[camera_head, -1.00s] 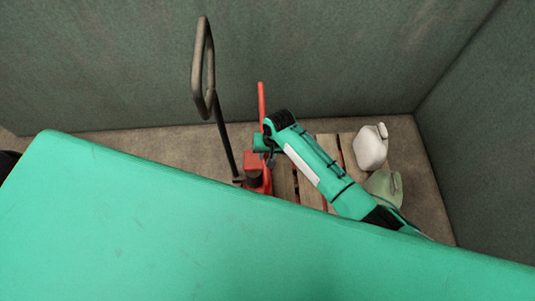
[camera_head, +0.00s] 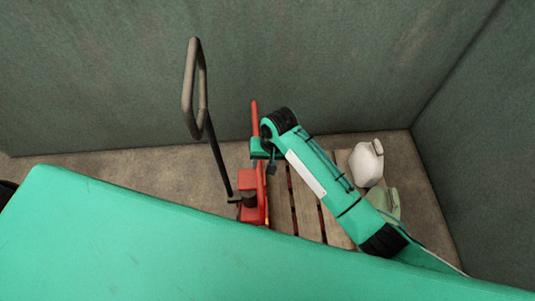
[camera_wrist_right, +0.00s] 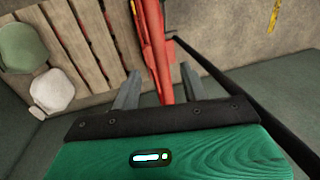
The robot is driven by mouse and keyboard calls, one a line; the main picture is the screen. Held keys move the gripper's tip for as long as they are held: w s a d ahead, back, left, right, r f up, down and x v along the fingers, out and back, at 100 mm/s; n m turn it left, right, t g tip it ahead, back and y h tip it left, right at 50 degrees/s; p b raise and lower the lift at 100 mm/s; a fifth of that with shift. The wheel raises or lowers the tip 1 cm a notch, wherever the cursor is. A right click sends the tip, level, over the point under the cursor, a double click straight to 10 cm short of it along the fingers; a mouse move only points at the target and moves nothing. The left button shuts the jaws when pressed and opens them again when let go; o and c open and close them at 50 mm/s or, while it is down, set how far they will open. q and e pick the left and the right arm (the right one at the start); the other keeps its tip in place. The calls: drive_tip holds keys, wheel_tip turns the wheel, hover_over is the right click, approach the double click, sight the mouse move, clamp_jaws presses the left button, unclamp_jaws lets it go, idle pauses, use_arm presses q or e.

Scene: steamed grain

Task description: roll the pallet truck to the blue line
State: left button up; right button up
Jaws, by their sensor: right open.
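The red pallet truck (camera_head: 249,187) stands on the floor beyond the green surface in front of me, which hides its lower part. Its dark handle (camera_head: 188,88) rises to a loop at upper left. A wooden pallet (camera_head: 307,205) is just right of its red upright. My right gripper (camera_head: 264,154) is by the upright in the head view. In the right wrist view its open fingers (camera_wrist_right: 160,88) point toward the red frame (camera_wrist_right: 153,45), which shows between and beyond them; contact cannot be told. My left gripper is not in view. No blue line shows.
A white jug (camera_head: 366,164) and a pale green jug (camera_head: 386,201) are at the pallet's right side. Grey-green walls (camera_head: 330,60) enclose the back and right. Bare floor (camera_head: 120,162) lies left of the truck. A yellow mark (camera_wrist_right: 274,14) shows in the wrist view.

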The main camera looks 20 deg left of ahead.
drive_tip(key=shift+w+d+r+b, duration=0.1)
drive_tip(key=shift+d+r+b, duration=0.05)
drive_tip(key=shift+r, duration=0.75)
drive_tip(key=shift+w+d+r+b, duration=0.1)
drive_tip(key=shift+d+r, duration=0.05)
drive_tip(key=shift+r, duration=0.75)
drive_tip(key=shift+d+r+b, duration=0.15)
drive_tip(key=shift+r, duration=0.75)
